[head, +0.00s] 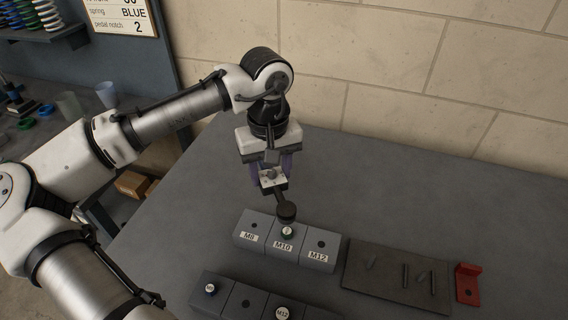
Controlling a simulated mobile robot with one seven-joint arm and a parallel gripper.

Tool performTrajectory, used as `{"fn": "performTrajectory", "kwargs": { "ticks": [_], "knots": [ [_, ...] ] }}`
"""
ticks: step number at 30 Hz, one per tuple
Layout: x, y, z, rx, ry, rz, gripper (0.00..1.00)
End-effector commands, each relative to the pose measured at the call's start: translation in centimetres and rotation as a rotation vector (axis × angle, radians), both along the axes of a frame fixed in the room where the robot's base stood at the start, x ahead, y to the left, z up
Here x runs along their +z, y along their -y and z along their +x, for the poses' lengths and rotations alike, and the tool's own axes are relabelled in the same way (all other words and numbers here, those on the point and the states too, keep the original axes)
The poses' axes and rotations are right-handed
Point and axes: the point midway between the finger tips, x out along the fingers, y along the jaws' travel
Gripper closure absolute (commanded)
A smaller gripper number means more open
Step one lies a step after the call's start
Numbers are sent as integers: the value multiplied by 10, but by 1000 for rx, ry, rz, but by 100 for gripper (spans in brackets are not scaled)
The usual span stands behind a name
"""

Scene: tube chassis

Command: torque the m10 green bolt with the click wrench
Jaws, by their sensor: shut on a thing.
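My gripper (272,178) points down over the bench and is shut on the click wrench. The wrench (281,197) is dark, and its round head (287,213) hangs toward the back block row. The M10 bolt (288,231) has a pale top with a green ring and stands upright in the middle block, labelled M10 (283,245). The wrench head appears just behind and above the bolt top; I cannot tell whether they touch. My gripper hides part of the wrench.
The M8 block (249,237) and M12 block (318,257) flank the M10 block. A front block row holds capped bolts (211,288) (282,313). A dark slotted mat (385,290) and red bracket (467,283) lie right. The bench behind is clear up to the wall.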

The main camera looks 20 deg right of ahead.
Motion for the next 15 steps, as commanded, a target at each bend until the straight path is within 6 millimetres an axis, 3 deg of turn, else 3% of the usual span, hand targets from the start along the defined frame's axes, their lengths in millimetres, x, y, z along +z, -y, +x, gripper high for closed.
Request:
{"fn": "performTrajectory", "kwargs": {
  "ticks": [8,15],
  "knots": [
    [-7,0,0,1,1,1,92],
    [-26,0,0,1,1,0,92]
  ]
}}
